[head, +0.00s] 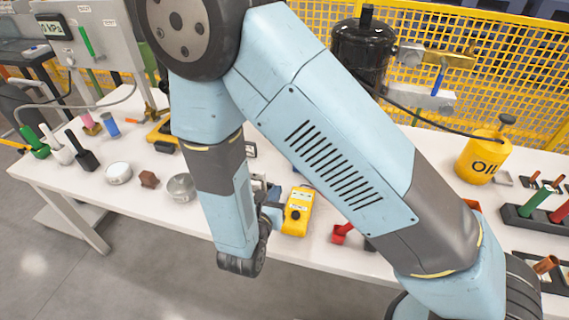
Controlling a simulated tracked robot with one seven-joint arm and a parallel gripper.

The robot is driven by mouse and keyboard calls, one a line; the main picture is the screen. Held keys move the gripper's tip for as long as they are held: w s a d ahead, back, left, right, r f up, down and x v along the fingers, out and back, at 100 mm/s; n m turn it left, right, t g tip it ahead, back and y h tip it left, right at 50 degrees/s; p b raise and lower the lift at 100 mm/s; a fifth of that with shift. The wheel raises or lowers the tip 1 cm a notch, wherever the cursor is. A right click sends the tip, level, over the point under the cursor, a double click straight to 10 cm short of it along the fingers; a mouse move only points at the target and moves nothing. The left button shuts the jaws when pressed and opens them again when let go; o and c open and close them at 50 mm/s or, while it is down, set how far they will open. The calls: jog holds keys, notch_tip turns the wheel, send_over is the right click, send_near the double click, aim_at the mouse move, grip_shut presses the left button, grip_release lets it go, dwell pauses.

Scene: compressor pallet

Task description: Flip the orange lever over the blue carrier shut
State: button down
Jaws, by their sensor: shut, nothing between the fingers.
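My arm crosses the middle of the head view and hides much of the bench behind it. My gripper (268,194) shows only in part beside the forearm, low over the bench and just left of a yellow device (297,211). It is shut and holds nothing. A small blue patch shows behind the yellow device at the edge of my arm; I cannot tell if it is the blue carrier. I cannot make out the orange lever, so its position does not show.
A metal cup (182,188), a brown block (149,180) and a white round tin (118,173) stand left of my arm. A red object (341,234) lies right of the yellow device. A yellow oil can (481,157) stands at the right, before a yellow mesh fence (500,85).

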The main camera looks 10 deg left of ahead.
jog(key=x, duration=0.9)
jog(key=shift+w+a+f, duration=0.1)
jog(key=shift+a, duration=0.05)
jog(key=w, duration=0.1)
jog(key=w+r, duration=0.1)
jog(key=w, duration=0.1)
jog(key=shift+r, duration=0.2)
jog(key=shift+w+r, duration=0.35)
jog(key=shift+w, duration=0.15)
jog(key=shift+a, duration=0.15)
